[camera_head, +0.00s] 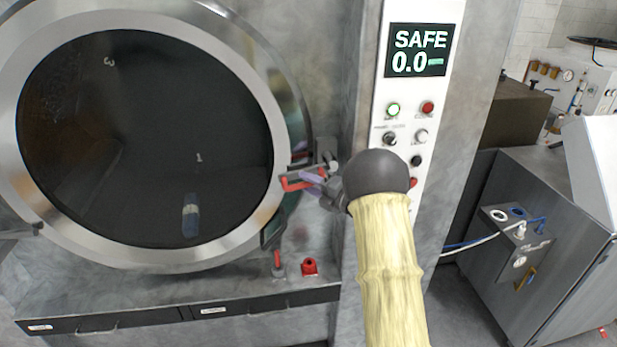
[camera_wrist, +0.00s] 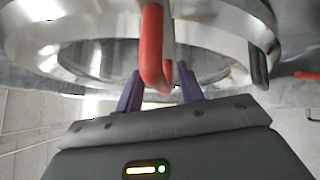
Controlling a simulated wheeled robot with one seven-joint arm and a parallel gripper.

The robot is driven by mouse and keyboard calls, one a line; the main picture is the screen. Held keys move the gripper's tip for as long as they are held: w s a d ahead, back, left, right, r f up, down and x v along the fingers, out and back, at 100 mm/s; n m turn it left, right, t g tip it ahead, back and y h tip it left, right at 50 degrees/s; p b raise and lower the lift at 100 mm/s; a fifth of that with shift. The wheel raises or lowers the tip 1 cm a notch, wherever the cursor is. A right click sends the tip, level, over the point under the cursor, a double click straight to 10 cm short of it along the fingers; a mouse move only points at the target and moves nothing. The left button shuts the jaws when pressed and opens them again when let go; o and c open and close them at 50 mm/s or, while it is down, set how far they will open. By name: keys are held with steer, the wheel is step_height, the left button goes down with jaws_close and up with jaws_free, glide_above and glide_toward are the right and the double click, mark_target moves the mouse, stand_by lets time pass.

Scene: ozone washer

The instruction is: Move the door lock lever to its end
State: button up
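The door lock lever (camera_head: 292,183) is a red bent bar at the right rim of the round washer door (camera_head: 262,95). In the wrist view the red lever (camera_wrist: 153,45) hangs down between my two purple fingers. My gripper (camera_head: 314,180) is at the lever, reaching in from the right. In the wrist view my gripper (camera_wrist: 159,75) has its fingers spread, one on each side of the lever, with a gap visible on the left. Whether the right finger touches the lever is hard to tell. My dark wrist and sleeved arm hide part of the panel.
A white control panel (camera_head: 398,75) with a "SAFE 0.0" display (camera_head: 421,50) and several buttons stands just right of my gripper. A red-handled part (camera_head: 277,260) and a red knob (camera_head: 310,267) are below the lever. A grey cabinet (camera_head: 530,220) stands at the right.

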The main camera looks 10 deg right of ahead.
steer(key=shift+w+a, duration=0.15)
steer(key=shift+w, duration=0.05)
jaws_close()
steer(key=shift+f, duration=0.1)
